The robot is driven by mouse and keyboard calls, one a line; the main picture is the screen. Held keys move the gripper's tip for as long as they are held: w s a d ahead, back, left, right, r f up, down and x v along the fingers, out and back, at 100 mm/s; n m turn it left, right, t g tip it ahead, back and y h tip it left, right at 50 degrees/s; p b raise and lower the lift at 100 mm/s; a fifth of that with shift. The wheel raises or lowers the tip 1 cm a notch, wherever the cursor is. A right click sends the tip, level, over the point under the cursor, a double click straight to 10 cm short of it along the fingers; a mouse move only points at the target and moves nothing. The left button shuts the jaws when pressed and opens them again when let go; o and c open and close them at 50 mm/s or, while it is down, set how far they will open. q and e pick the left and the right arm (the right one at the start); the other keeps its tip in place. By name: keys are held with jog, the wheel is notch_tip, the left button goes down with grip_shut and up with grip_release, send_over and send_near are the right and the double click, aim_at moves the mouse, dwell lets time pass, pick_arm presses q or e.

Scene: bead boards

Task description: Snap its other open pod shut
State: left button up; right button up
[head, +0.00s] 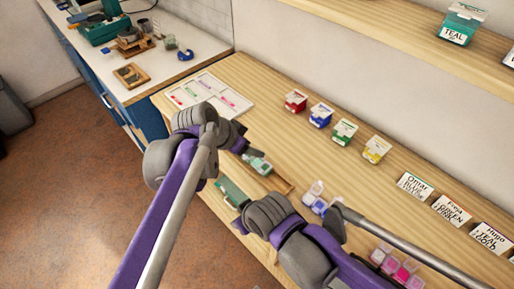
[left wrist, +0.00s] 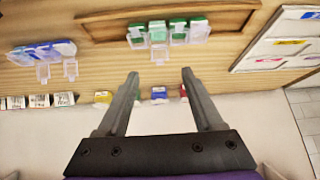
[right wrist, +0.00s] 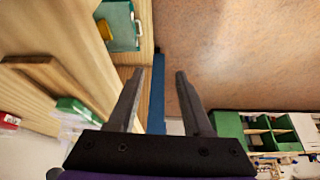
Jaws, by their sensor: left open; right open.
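A strip of green pods (left wrist: 178,32) lies on a wooden tray (left wrist: 100,28). In the left wrist view, a clear flap (left wrist: 158,53) stands out from its middle. The strip is partly visible in the head view (head: 258,164) and right wrist view (right wrist: 78,108). A blue-purple strip (left wrist: 40,50) has two clear flaps, (left wrist: 43,72) and (left wrist: 70,69), standing out; it also shows in the head view (head: 314,196). My left gripper (left wrist: 160,75) is open and empty, apart from the strips. My right gripper (right wrist: 155,75) is open and empty near the table's front edge.
Pink pods (head: 402,270) lie at the right, partly behind my right arm. A green case (right wrist: 120,30) sits at the front edge. Small colored boxes (head: 343,131) and name cards (head: 415,186) line the back. A white chart (head: 208,92) lies at the left.

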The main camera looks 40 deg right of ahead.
pick_arm(q)
jog(key=shift+v, duration=1.95)
